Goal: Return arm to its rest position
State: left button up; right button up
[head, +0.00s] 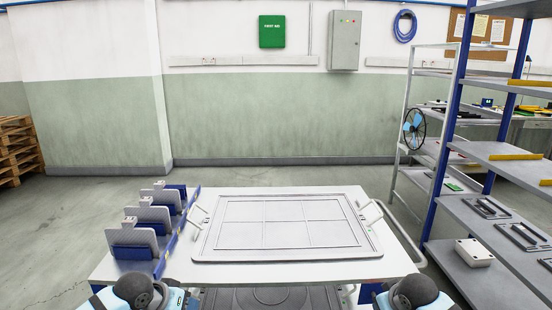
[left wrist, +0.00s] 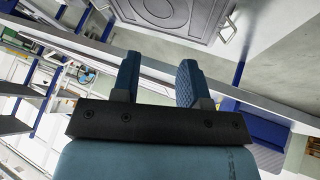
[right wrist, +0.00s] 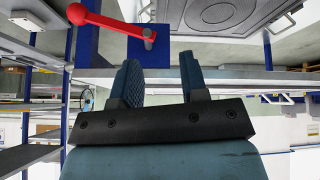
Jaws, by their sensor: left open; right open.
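My left gripper (left wrist: 158,82) shows in the left wrist view with its two blue padded fingers apart and nothing between them. My right gripper (right wrist: 162,82) shows in the right wrist view, also open and empty. No fingertips can be made out in the head view; only dark rounded parts of my arms show at its bottom edge, by the table's front. Both grippers appear clear of the white table (head: 290,277). A grey panelled tray (head: 370,251) with a handle on each side lies flat on the table.
A blue rack (head: 172,243) with several upright grey plates stands on the table's left. A blue-post shelf unit (head: 490,235) holds parts at right. A red lever (right wrist: 115,22) shows near my right gripper. Floor is clear behind the table; pallets (head: 18,150) stand far left.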

pick_arm(q)
jog(key=s+d+f+m+t+h, duration=0.1)
jog(key=s+d+f, duration=0.35)
jog(key=s, duration=0.25)
jog(key=s+d+f+t+h, duration=0.1)
jog(key=s+d+f+t, duration=0.15)
jog(key=s+f, duration=0.4)
pick_arm(e)
jog(key=s+a+f+t+y, duration=0.1)
jog(key=s+a+f, duration=0.35)
jog(key=s, duration=0.35)
jog(key=s+a+f+t+y, duration=0.1)
jog(key=s+a+f+y, duration=0.1)
jog(key=s+a+f, duration=0.35)
pick_arm(q)
jog(key=s+a+t+y, duration=0.2)
jog(key=s+a+y, duration=0.1)
jog(key=s, duration=1.3)
pick_arm(e)
jog(key=s+t, duration=0.3)
jog(key=s, duration=1.3)
pick_arm(q)
notch_tip(320, 180, up, 16)
jog(key=a+p, duration=0.1)
jog(key=p, duration=2.2)
pick_arm(e)
notch_tip(320, 180, up, 16)
jog(key=d, duration=0.2)
jog(key=shift+s, duration=0.3)
